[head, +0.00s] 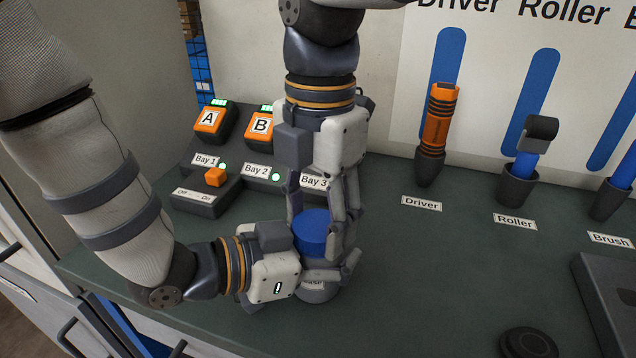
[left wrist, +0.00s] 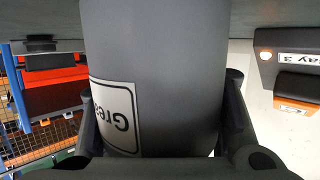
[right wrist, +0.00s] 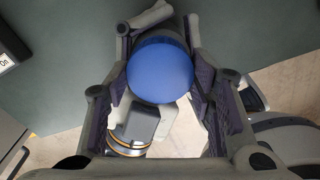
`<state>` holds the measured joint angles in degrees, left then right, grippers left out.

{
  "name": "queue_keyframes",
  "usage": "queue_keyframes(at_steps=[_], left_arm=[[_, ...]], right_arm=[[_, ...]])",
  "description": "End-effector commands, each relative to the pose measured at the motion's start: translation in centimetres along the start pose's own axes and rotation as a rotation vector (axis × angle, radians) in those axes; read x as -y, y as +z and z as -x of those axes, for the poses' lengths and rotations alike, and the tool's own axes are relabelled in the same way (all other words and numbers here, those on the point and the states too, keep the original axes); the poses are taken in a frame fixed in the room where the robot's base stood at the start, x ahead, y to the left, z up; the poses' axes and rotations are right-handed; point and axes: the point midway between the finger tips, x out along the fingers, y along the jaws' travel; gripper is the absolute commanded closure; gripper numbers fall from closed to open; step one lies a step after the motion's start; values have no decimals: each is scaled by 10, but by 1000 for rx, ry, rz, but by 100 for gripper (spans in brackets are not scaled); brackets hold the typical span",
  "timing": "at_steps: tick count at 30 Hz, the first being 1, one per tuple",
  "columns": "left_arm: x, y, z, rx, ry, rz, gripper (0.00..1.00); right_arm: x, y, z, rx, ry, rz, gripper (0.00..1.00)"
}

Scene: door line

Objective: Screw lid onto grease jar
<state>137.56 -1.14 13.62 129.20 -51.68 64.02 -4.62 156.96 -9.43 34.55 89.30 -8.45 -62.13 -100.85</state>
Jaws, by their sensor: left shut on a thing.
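The grey grease jar (head: 317,294) stands upright on the bench; its label shows in the left wrist view (left wrist: 155,75). My left gripper (head: 318,268) comes in low from the left and is shut around the jar's body. The blue lid (head: 311,231) is on top of the jar; it shows as a round disc in the right wrist view (right wrist: 160,73). I cannot tell how tightly it sits. My right gripper (head: 323,228) points down from above, with its fingers on both sides of the lid. The fingers look spread, with narrow gaps beside the lid.
Behind the jar stand a bay rack (head: 255,160) with orange blocks A (head: 208,121) and B (head: 261,125), and an Off/On switch box (head: 207,198). The driver (head: 438,120), roller (head: 527,145) and brush stand along the back right. A dark disc (head: 528,343) lies front right.

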Motion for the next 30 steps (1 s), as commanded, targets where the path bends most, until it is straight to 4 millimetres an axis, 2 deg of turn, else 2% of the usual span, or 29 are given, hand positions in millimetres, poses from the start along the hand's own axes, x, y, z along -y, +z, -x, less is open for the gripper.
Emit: queue_keyframes(at_steps=[1, 2, 7, 12, 15, 23, 24, 26, 30], left_arm=[[0, 0, 0, 0, 0, 0, 100], [0, 0, 0, 0, 0, 0, 100], [0, 0, 0, 1, 0, 1, 100], [0, 0, 0, 1, 0, 1, 100], [0, 0, 0, 1, 0, 1, 100], [0, 0, 0, 1, 0, 1, 100], [0, 0, 0, 1, 0, 1, 100], [0, 0, 0, 1, 0, 1, 100], [0, 0, 0, 1, 0, 1, 100]], right_arm=[[0, 0, 0, 0, 0, 0, 79], [0, 0, 0, 0, 0, 0, 84], [0, 0, 0, 0, -1, -47, 85], [0, 0, 0, 2, -2, -410, 85], [0, 0, 0, 1, -2, -541, 85], [0, 0, 0, 0, -2, -567, 85], [0, 0, 0, 0, -2, -567, 47], [0, 0, 0, 0, -2, -566, 34], [0, 0, 0, -1, -2, -565, 31]])
